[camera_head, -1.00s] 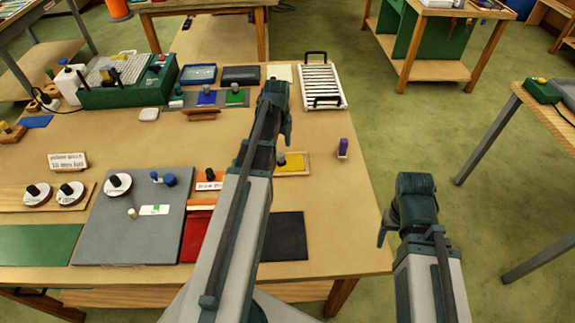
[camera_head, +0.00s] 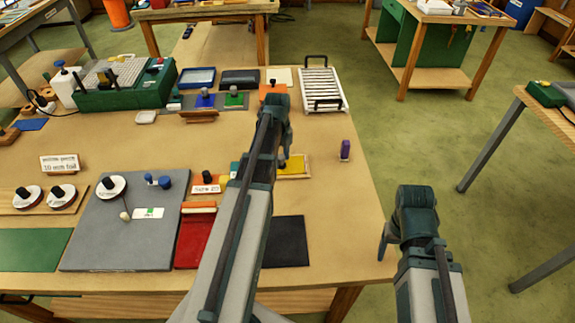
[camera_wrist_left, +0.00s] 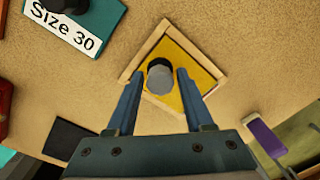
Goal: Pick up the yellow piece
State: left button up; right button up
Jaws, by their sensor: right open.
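The yellow piece (camera_head: 294,169) is a flat plate in a light wooden frame near the table's right side. In the left wrist view the yellow piece (camera_wrist_left: 191,78) lies in its frame and bears a round grey-topped knob (camera_wrist_left: 160,78). My left gripper (camera_head: 283,158) is above it and partly hides it in the head view. In the left wrist view its two fingers are apart, one on each side of the knob, with gaps showing. My right gripper (camera_head: 383,243) is open and empty, off the table's right edge.
A purple-topped peg (camera_head: 345,149) stands right of the yellow piece. A teal block labelled "Size 30" (camera_wrist_left: 75,25) lies close by. A black mat (camera_head: 286,242) and a red block (camera_head: 194,238) are nearer the front. A white rack (camera_head: 323,88) is behind.

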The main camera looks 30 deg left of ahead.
aim_at(281, 158)
pick_arm(q)
grip_shut()
jog(key=shift+r, duration=0.15)
pick_arm(e)
jog(key=shift+r, duration=0.2)
pick_arm(q)
notch_tip(281, 158, up, 2)
jog(key=shift+r+p, duration=0.1)
jog(key=shift+p, duration=1.15)
pick_arm(e)
notch_tip(281, 158, up, 2)
jog(key=shift+r, duration=0.1)
pick_arm(q)
jog(key=shift+s+d+r+p, duration=0.1)
jog(key=shift+s+r+p, duration=0.15)
jog(key=shift+r+p, duration=0.5)
pick_arm(e)
jog(key=shift+r, duration=0.7)
pick_arm(q)
jog(key=s+d+r+p, duration=0.1)
jog(key=s+d, duration=0.3)
jog(key=s, duration=1.1)
jog(key=shift+d, duration=0.2)
pick_arm(e)
jog(key=shift+r, duration=0.5)
pick_arm(q)
jog(key=shift+c, duration=0.8)
grip_release()
jog(key=shift+w, duration=0.1)
grip_shut()
